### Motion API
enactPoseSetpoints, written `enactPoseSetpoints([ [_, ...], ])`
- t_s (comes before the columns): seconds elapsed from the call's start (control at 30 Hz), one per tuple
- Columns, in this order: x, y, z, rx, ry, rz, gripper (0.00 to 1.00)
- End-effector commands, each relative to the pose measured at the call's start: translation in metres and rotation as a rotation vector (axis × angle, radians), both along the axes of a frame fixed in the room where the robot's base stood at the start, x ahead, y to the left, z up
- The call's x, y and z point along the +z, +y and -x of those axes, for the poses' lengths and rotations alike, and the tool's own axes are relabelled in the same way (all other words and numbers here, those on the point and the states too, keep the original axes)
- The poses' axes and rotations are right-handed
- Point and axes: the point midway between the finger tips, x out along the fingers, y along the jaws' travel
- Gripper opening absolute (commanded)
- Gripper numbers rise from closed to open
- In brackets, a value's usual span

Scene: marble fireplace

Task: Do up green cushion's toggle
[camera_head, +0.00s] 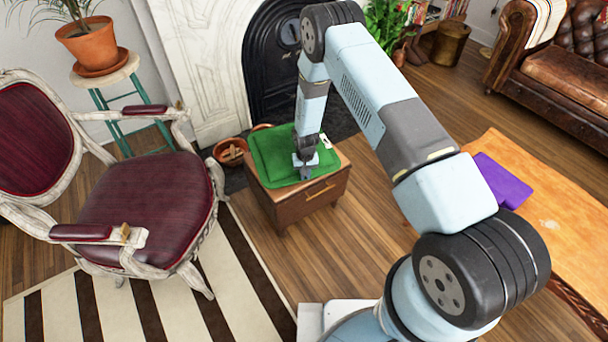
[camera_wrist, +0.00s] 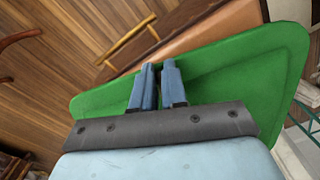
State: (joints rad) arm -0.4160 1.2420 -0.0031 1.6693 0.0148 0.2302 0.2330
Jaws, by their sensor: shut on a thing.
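The green cushion (camera_head: 268,158) lies on a small wooden cabinet (camera_head: 290,209) in front of the fireplace. In the wrist view the cushion (camera_wrist: 235,75) spreads behind my fingers, with its edge near their tips. My gripper (camera_head: 305,175) points down at the cushion's front right part. In the wrist view the blue fingers of my gripper (camera_wrist: 158,68) are close together with a narrow gap. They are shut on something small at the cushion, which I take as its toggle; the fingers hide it. I cannot tell whether the toggle is through its loop.
A maroon armchair (camera_head: 140,205) stands to the left of the cabinet. Terracotta bowls (camera_head: 230,152) sit behind it by the fireplace (camera_head: 205,60). An orange-brown table (camera_head: 545,225) with a purple item (camera_head: 500,180) is at the right. Wooden floor lies clear between table and cabinet.

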Motion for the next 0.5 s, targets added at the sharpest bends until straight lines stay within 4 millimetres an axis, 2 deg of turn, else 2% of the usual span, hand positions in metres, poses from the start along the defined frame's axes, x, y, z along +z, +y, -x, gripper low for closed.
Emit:
enactPoseSetpoints([
  [0.2, 0.0001, -0.0030, -0.0009, 0.129, 0.000, 0.000, 0.00],
  [0.5, 0.0001, -0.0036, -0.0010, 0.220, 0.000, 0.000, 0.00],
])
